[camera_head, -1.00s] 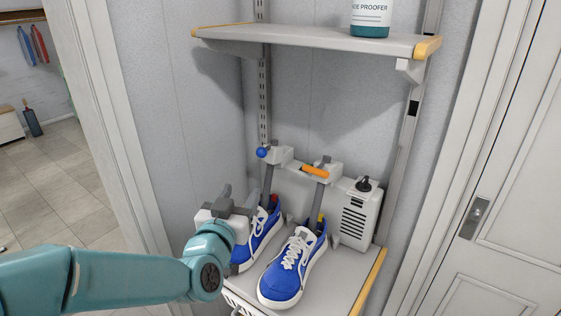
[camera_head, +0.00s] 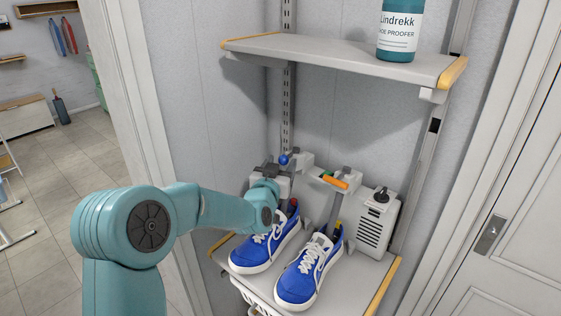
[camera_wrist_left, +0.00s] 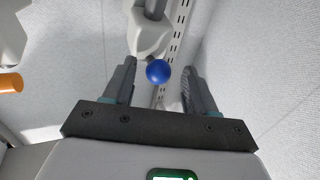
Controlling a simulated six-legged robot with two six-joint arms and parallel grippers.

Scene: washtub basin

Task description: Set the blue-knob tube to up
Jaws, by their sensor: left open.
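The blue knob (camera_head: 283,160) sits on the left end of the shoe dryer's left tube (camera_head: 303,163), near the wall rail. In the left wrist view the blue knob (camera_wrist_left: 158,71) lies between the fingers of my left gripper (camera_wrist_left: 158,88), with a gap on each side. My left gripper (camera_head: 276,164) is open and close to the knob in the head view. The left tube runs down into the left blue shoe (camera_head: 262,248). The orange knob (camera_head: 336,183) is on the other tube, above the right blue shoe (camera_head: 308,272). My right gripper is not in view.
The dryer's grey box (camera_head: 379,224) with a black dial stands at the right of the lower shelf (camera_head: 368,272). An upper shelf (camera_head: 345,58) with a shoe-proofer bottle (camera_head: 398,30) is above. A white door (camera_head: 490,230) is at the right.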

